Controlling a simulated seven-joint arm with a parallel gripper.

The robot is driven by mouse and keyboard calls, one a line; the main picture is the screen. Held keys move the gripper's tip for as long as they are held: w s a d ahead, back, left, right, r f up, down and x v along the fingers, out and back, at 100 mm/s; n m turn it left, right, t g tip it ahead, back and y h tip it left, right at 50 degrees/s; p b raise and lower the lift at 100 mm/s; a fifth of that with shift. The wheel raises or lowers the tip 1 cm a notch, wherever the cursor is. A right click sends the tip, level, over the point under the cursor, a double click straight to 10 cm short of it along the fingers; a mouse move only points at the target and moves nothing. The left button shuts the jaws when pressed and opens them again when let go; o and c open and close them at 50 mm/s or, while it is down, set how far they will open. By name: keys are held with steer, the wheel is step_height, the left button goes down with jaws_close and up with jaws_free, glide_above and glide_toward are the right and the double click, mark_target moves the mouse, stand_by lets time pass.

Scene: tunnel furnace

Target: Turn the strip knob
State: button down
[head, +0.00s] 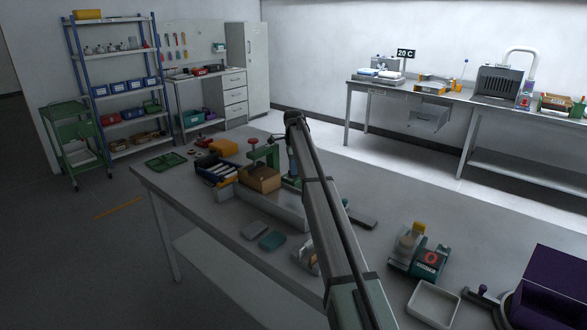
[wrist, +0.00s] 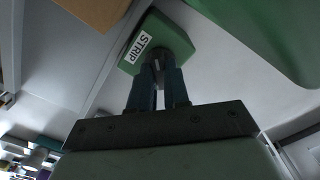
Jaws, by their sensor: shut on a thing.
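In the wrist view the strip knob (wrist: 156,54) is a dark round piece on a green housing (wrist: 171,30). A white label reading STRIP (wrist: 138,46) is beside it. My gripper (wrist: 160,68) is shut on the knob, with one finger on each side. The fingertips hide part of the knob, so its turn angle cannot be told. In the head view my arm reaches over the table to the green equipment at its middle. The arm hides my gripper and the knob there.
The grey table (head: 190,196) carries a cardboard-coloured box (head: 260,180), a black bin (head: 216,168) and a red-topped green press (head: 253,143) left of my arm. A teal device (head: 431,262), a white tray (head: 433,303) and a purple box (head: 552,290) stand at the right.

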stand_by(0.3)
steer(key=c, duration=1.1)
jaws_free()
steer(key=shift+r, duration=0.15)
step_height(320, 180, up, 14)
steer(key=shift+f, duration=0.25)
